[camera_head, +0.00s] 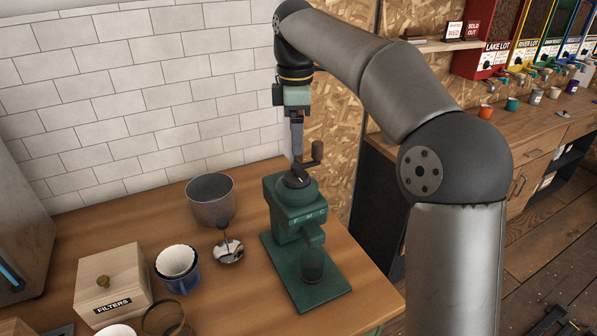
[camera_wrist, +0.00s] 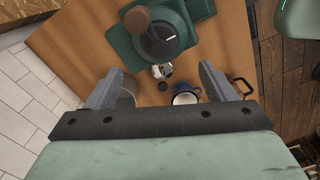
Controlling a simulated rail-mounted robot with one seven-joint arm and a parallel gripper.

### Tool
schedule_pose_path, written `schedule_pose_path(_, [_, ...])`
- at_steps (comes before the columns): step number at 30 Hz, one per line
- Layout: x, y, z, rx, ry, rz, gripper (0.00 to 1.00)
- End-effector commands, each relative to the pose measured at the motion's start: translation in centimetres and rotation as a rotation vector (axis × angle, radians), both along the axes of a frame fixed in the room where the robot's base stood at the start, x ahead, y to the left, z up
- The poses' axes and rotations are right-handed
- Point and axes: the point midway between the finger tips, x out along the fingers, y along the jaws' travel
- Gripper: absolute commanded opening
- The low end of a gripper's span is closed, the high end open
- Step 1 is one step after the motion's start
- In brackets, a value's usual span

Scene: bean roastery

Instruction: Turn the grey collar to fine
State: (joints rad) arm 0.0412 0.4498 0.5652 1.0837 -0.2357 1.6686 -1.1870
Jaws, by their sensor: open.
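The green grinder (camera_head: 302,208) stands on the wooden counter, with the letters F, M and C on its upper front. The dark grey collar (camera_head: 291,182) sits on its top and carries a short pale mark; I cannot tell which letter it lines up with. A crank with a brown knob (camera_head: 318,151) rises above the collar. My gripper (camera_head: 297,155) is open and empty, pointing down just above the collar. In the wrist view the collar (camera_wrist: 157,43) shows beyond my spread fingers (camera_wrist: 160,86), apart from them, with the brown knob (camera_wrist: 137,18) beside it.
A grey bin (camera_head: 211,203), a small metal piece with a black knob (camera_head: 229,250), a blue cup with a white filter (camera_head: 177,268) and a wooden filters box (camera_head: 112,283) stand left of the grinder. The tiled wall is behind. The counter's right edge is close to the grinder.

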Motion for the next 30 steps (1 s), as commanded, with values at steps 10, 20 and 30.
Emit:
schedule_pose_path(10, [-0.1,-0.1,-7.1,-0.001,0.002,0.000,0.77])
schedule_pose_path(20, [0.0,0.0,-9.6,0.000,-0.001,-0.001,0.77])
schedule_pose_path(30, [0.0,0.0,-9.6,0.000,-0.001,-0.001,0.46])
